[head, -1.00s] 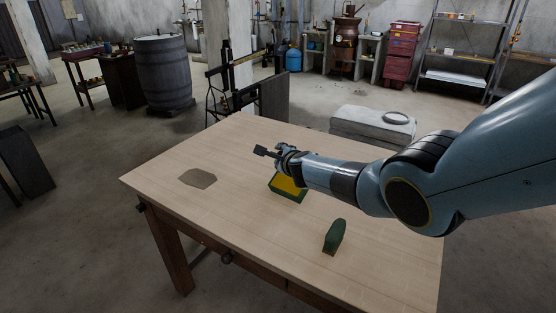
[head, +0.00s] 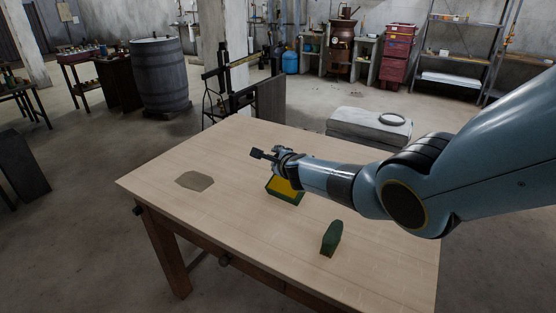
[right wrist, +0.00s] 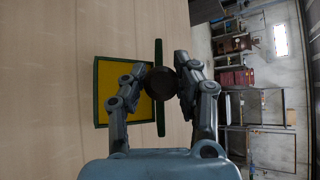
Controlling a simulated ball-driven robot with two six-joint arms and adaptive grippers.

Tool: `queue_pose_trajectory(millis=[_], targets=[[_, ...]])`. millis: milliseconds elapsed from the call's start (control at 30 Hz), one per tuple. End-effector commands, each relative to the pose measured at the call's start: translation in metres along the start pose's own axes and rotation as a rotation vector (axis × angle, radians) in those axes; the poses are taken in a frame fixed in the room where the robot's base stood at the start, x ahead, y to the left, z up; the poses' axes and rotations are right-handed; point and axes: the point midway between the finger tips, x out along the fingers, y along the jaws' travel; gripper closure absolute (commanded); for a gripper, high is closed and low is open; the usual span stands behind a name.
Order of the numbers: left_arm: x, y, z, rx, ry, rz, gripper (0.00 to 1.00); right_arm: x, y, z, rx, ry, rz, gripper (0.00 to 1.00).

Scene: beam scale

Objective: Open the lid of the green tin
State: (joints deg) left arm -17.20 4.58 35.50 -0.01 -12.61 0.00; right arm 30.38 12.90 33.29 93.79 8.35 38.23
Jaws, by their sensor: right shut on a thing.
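The green tin (head: 285,197) stands on the wooden table, its yellow inside showing beneath my right forearm. In the right wrist view the tin (right wrist: 97,112) is a green-rimmed square with a yellow inside. The green lid (right wrist: 160,112) shows there edge-on as a narrow bar beside the tin's opening, so it stands tilted up. My right gripper (head: 273,154) is shut on a dark round knob (right wrist: 160,82) in front of the lid; its fingers sit on both sides of the knob. In the head view the lid is hidden or cannot be told apart. My left gripper is not in view.
A dark green upright block with a rounded top (head: 331,238) stands nearer the table's front edge. A flat grey-brown mat (head: 195,180) lies on the left. The rest of the table top (head: 235,215) is clear. My right arm reaches across its right side.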

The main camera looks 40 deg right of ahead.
Motion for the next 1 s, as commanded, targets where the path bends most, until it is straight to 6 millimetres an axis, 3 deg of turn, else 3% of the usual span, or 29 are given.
queue_pose_trajectory(millis=[200, 233, 400, 1000], targets=[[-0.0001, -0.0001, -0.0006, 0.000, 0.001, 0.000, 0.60, 0.0000, -0.0004, 0.0006, 0.000, -0.001, -0.001, 1.00], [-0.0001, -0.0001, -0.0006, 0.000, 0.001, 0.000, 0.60, 0.0000, -0.0004, 0.0006, 0.000, -0.001, -0.001, 0.69], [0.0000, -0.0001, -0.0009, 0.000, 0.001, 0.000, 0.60, 0.0000, -0.0003, 0.0006, 0.000, -0.001, 0.000, 0.46], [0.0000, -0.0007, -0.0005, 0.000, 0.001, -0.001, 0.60, -0.0073, -0.0003, -0.0007, 0.002, 0.001, -0.005, 0.46]])
